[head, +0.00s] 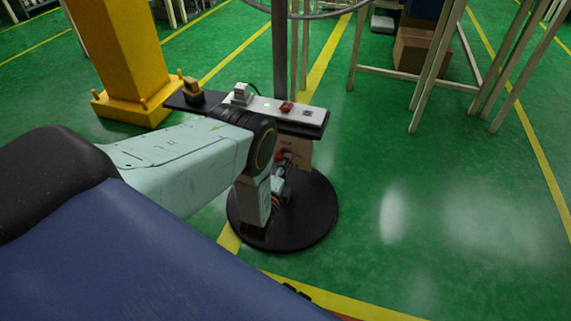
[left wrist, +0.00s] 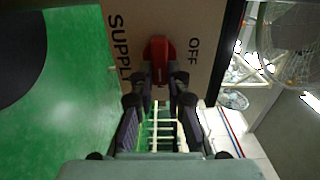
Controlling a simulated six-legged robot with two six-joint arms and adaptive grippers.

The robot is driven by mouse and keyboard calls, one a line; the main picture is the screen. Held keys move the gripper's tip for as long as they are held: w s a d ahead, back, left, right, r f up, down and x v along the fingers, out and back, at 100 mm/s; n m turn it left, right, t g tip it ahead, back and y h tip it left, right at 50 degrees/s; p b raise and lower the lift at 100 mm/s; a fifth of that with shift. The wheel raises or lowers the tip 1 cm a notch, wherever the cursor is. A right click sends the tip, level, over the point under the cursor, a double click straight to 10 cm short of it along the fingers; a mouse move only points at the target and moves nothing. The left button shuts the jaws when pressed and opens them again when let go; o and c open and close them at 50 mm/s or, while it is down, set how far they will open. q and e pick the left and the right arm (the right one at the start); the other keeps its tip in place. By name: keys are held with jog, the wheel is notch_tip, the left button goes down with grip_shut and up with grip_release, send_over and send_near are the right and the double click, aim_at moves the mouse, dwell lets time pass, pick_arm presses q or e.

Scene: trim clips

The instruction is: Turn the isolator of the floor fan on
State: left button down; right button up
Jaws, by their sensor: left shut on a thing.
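The isolator is a red handle (left wrist: 159,52) on a tan panel (left wrist: 205,20) in the left wrist view. The panel carries the words SUPPLY and OFF on either side of the handle. The handle's long side runs up and down in that picture. My left gripper (left wrist: 159,82) is shut on the handle, one finger on each side. In the head view the panel (head: 298,152) hangs below a dark shelf, with a bit of red by my left gripper (head: 283,172). My left arm partly hides it there. My right gripper is not in view.
The shelf (head: 318,127) bears a white strip with a red switch (head: 287,106) and a plug (head: 241,92). A pole (head: 279,50) rises behind it, and a round black base (head: 315,225) lies below. A yellow column (head: 125,50) stands left.

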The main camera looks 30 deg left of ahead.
pick_arm(q)
jog(key=shift+s+f, duration=0.1)
dwell(0.3)
jog(key=c, duration=1.3)
grip_release()
jog(key=v, duration=1.2)
